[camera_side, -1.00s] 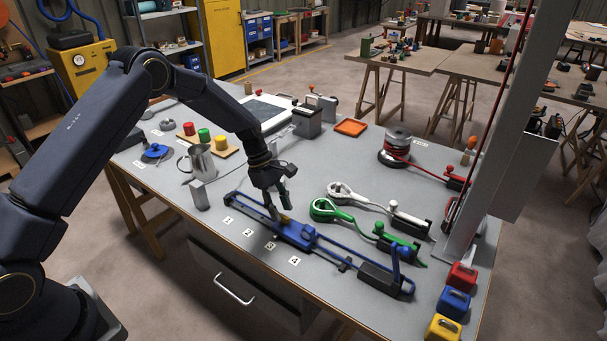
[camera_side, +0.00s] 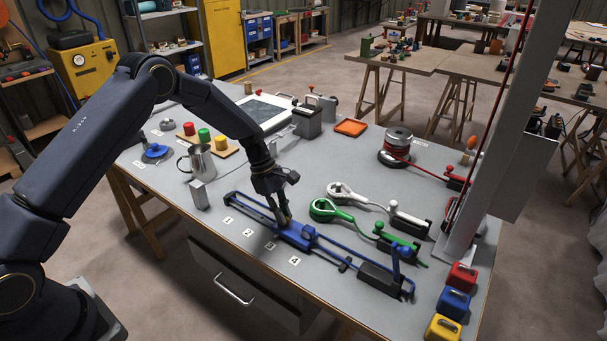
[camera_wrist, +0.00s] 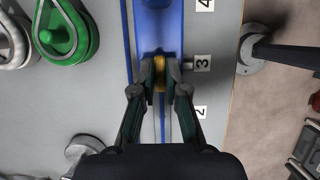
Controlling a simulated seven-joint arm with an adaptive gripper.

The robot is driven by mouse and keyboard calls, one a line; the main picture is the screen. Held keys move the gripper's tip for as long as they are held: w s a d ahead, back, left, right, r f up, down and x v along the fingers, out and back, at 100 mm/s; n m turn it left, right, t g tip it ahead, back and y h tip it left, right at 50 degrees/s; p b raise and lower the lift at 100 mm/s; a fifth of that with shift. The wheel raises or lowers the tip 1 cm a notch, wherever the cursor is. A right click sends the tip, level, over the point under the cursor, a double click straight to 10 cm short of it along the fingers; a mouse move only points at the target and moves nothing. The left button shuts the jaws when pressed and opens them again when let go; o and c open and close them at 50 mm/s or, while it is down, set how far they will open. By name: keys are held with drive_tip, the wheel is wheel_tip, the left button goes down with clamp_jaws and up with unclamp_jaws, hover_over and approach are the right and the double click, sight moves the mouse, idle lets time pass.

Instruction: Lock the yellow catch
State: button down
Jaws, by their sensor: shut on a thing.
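The yellow catch (camera_wrist: 159,73) sits at the end of the blue carriage (camera_wrist: 163,30) in the wrist view. My gripper (camera_wrist: 160,80) is shut on the catch, one finger on each side of it. In the side view my gripper (camera_side: 283,222) points down at the near-left end of the blue carriage (camera_side: 297,236), and its fingers hide the catch. The carriage sits on a blue rail track (camera_side: 335,247), beside the number 3 label (camera_wrist: 203,62). I cannot tell whether the catch is locked.
Green (camera_side: 322,209) and white (camera_side: 340,190) rope loops lie behind the track. A metal jug (camera_side: 199,160) and a grey block (camera_side: 199,195) stand to the left. Red, blue and yellow blocks (camera_side: 443,327) line the right edge. Number labels (camera_side: 248,233) lie in front of the track.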

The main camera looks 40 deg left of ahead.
drive_tip(key=shift+m, duration=0.3)
drive_tip(key=m, duration=0.2)
drive_tip(key=m+g, duration=0.1)
drive_tip(key=shift+w+m+g, duration=0.15)
drive_tip(key=shift+m+g, duration=0.15)
drive_tip(key=shift+m, duration=0.1)
drive_tip(key=m, duration=0.2)
drive_tip(key=m+g+y, duration=0.1)
drive_tip(key=m, duration=0.1)
drive_tip(key=shift+m+g, duration=0.3)
drive_tip(key=m, duration=0.2)
drive_tip(key=m+y, duration=0.1)
drive_tip(key=m, duration=0.1)
drive_tip(key=shift+w+d+g+y, duration=0.1)
drive_tip(key=shift+d+g+y, duration=0.05)
drive_tip(key=shift+g+y, duration=0.2)
drive_tip(key=m, duration=0.2)
drive_tip(key=m+y, duration=0.1)
drive_tip(key=m, duration=0.1)
drive_tip(key=shift+m+g+y, duration=0.25)
drive_tip(key=shift+m, duration=0.35)
drive_tip(key=c, duration=1.2)
unclamp_jaws()
